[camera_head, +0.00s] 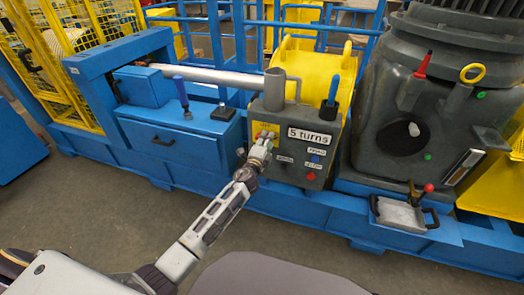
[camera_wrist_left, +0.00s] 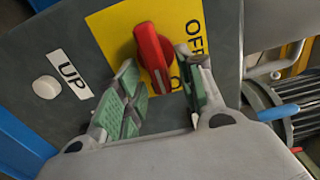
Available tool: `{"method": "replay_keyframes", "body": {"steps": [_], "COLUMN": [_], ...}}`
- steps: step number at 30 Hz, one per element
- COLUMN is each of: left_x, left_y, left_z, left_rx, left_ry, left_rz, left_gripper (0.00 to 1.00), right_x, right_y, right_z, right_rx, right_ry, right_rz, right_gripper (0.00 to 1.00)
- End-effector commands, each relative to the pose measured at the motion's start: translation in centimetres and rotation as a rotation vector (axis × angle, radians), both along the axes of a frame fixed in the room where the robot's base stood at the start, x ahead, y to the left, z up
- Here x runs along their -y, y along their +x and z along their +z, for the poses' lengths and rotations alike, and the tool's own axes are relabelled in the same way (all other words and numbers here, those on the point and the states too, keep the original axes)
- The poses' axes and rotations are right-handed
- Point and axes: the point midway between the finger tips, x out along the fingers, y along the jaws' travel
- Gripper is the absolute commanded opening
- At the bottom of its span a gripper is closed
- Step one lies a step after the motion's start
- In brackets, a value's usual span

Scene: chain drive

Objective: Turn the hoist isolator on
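The isolator is a red rotary knob (camera_wrist_left: 153,50) on a yellow plate (camera_wrist_left: 112,28) on the grey control box (camera_head: 313,172). In the left wrist view "OFF" is printed on the plate to the right of the knob; another label is mostly hidden behind a finger. The knob's white pointer line points down in that view. My left gripper (camera_head: 262,147) is at the box front, over the yellow plate. In the left wrist view my left gripper (camera_wrist_left: 157,62) is open, its green-padded fingers apart on either side of the knob; contact cannot be told. My right gripper is out of view.
The box carries a "5 turns" sign (camera_head: 312,136), blue and red buttons, and a white "UP" button (camera_wrist_left: 46,87) beside the plate. A blue-handled tool (camera_head: 332,91) stands at its top right. A large grey machine (camera_head: 420,110) stands right, a blue cabinet (camera_head: 184,143) left.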

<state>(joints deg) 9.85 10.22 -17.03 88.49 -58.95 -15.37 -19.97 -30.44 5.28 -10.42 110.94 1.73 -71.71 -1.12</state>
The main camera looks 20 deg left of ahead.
Motion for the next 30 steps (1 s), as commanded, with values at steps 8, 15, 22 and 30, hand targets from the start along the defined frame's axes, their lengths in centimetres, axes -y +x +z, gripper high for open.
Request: {"method": "replay_keyframes", "body": {"steps": [8, 15, 22, 30], "left_x": [-0.1, -0.1, -0.2, -0.3], "left_y": [-1.5, -3.6, -5.6, -7.9], "left_z": [-0.1, -0.1, -0.1, -0.1], "left_rx": [-0.001, -0.001, -0.001, -0.002], "left_ry": [0.0, -0.001, 0.001, 0.0], "left_rz": [0.0, 0.0, 0.0, 0.0], "left_gripper": [0.38, 0.38, 0.38, 0.38], "right_x": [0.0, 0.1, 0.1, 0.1], "right_y": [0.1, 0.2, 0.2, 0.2], "right_z": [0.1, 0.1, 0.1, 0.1], "right_rx": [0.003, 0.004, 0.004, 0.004], "right_ry": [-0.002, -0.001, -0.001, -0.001], "right_rz": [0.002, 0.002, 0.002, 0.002], "right_gripper": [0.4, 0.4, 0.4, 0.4]}}
